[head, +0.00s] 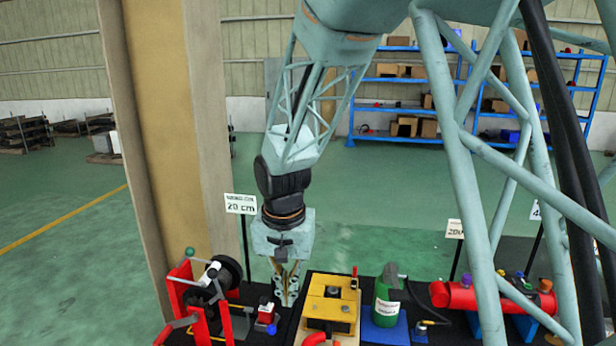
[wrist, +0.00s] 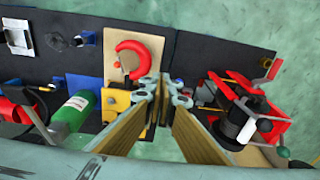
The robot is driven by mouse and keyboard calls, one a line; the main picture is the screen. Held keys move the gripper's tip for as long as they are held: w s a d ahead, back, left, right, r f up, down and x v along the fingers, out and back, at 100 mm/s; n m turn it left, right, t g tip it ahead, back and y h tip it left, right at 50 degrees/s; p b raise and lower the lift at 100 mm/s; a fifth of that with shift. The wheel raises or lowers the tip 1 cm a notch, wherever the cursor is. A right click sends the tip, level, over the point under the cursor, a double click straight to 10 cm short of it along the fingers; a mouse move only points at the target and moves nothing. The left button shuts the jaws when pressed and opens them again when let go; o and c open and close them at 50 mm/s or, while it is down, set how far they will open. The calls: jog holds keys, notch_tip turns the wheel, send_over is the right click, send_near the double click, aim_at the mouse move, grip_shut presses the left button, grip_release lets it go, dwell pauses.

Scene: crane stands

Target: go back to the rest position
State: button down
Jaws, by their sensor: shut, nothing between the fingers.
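My gripper (head: 285,290) hangs down at the end of my arm in the head view, above the dark bench between the red winch stand and the yellow block. In the wrist view my gripper (wrist: 163,88) shows its two long fingers with the tips close together. It is shut and nothing is between the fingers. No marker of a rest position shows in either view.
A red winch stand (head: 197,300) is left of my gripper, with a yellow block (head: 330,302) and a green bottle (head: 387,297) to the right. A red cylinder (head: 490,297) lies farther right. A tall beige column (head: 165,130) rises behind. Signs on poles stand along the bench.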

jog(key=s+d+r+t+b, duration=0.1)
jog(key=s+d+r, duration=1.2)
jog(key=d+r, duration=0.25)
jog(key=s+d+r+n, duration=0.1)
jog(key=s+d, duration=0.4)
jog(key=s, duration=0.6)
jog(key=s+d+r+t+b, duration=0.1)
jog(key=s+d, duration=0.4)
jog(key=s, duration=0.6)
jog(key=shift+s+d+r+n+t+b, duration=0.2)
jog(key=shift+s+r+n+t+b, duration=0.15)
jog(key=shift+r, duration=0.25)
